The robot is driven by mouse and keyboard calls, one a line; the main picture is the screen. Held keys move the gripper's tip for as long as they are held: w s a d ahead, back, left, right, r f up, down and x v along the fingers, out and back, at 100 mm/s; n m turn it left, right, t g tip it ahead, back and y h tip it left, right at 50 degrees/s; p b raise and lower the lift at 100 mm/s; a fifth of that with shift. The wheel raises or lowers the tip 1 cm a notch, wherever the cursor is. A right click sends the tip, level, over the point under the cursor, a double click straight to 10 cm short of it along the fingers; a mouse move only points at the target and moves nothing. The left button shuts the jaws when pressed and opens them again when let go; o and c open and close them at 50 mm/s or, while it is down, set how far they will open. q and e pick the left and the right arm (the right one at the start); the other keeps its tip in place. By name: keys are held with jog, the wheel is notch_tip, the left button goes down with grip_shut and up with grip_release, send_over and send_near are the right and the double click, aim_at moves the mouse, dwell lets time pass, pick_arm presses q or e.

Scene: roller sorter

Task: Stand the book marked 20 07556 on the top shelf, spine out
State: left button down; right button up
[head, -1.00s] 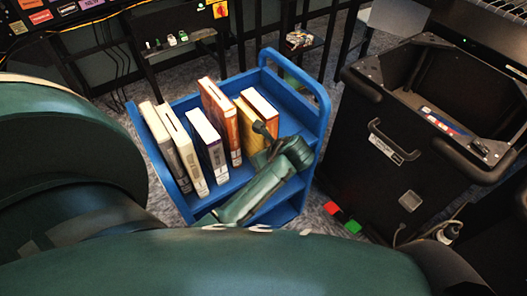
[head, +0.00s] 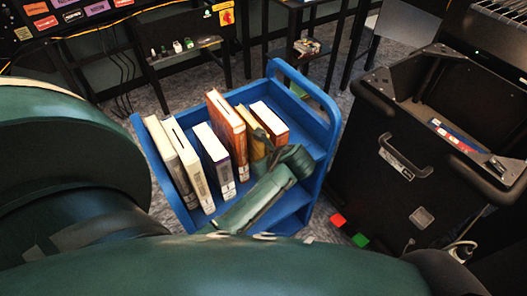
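A green forearm, apparently my right, reaches over the cart. Its dark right gripper (head: 264,138) is beside the yellow and orange-brown books; contact and fingers are unclear. My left gripper is out of view.
A black case (head: 405,190) with handles stands close to the cart's right. A dark table with a small shelf (head: 185,52) is behind the cart. My arm links hide the foreground.

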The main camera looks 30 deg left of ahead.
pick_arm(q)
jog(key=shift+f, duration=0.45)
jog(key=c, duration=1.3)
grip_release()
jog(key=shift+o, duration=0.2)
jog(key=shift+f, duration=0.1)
